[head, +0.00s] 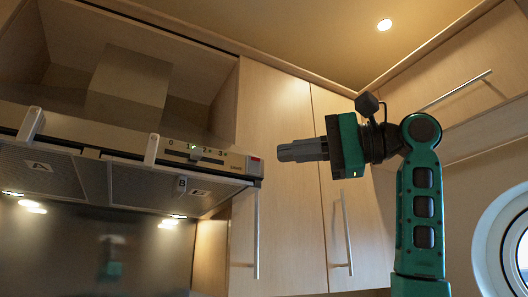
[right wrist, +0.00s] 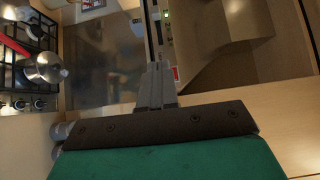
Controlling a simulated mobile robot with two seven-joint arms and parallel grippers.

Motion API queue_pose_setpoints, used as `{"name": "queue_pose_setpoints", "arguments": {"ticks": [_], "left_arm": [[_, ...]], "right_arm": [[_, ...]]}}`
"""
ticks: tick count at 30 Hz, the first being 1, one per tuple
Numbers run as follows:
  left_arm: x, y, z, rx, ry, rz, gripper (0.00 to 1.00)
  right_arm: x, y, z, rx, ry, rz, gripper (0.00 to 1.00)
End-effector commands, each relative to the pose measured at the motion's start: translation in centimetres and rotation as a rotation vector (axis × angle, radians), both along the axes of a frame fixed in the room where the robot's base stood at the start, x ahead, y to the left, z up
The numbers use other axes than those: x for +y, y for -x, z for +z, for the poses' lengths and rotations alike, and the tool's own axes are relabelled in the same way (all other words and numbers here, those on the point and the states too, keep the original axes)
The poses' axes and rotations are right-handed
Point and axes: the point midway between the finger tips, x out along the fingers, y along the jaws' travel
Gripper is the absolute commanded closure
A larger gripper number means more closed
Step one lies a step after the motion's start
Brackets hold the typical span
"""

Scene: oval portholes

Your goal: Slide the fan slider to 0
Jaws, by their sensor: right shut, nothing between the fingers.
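The fan slider (head: 196,154) is a small pale knob on the front control strip of the range hood (head: 232,162), below a row of numbers from 0 to 3. The knob appears near the 1, right of the 0. My right gripper (head: 281,152) is shut and empty, pointing left, just right of the hood's end and apart from it. The knob is not clear there. My left gripper is not in view.
Wooden cabinet doors (head: 275,110) with long vertical handles (head: 256,235) stand behind and right of the hood. Two white clips (head: 152,150) stick out from the hood's front. A stove (right wrist: 28,60) with a pot (right wrist: 45,67) lies below.

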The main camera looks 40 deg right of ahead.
Motion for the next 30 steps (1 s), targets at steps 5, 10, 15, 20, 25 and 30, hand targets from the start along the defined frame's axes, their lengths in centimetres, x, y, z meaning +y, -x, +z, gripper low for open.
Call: {"name": "queue_pose_setpoints", "arguments": {"ticks": [5,10,15,20,25,30], "left_arm": [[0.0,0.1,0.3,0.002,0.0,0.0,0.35],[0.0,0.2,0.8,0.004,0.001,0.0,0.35],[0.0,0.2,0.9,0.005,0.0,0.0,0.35],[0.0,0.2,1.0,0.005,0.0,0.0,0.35],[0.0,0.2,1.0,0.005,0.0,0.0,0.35],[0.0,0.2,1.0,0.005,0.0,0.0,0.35]], "right_arm": [[2.0,-3.1,0.0,0.003,0.004,0.002,1.0],[3.9,-6.3,0.1,0.003,0.005,0.002,1.0],[6.2,-7.8,0.0,-0.003,0.006,0.001,1.0],[7.8,-8.2,0.0,-0.002,0.005,-0.002,1.0],[8.4,-8.3,0.0,-0.003,0.003,-0.002,1.0],[8.5,-8.3,0.0,-0.002,0.003,-0.002,1.0]]}}
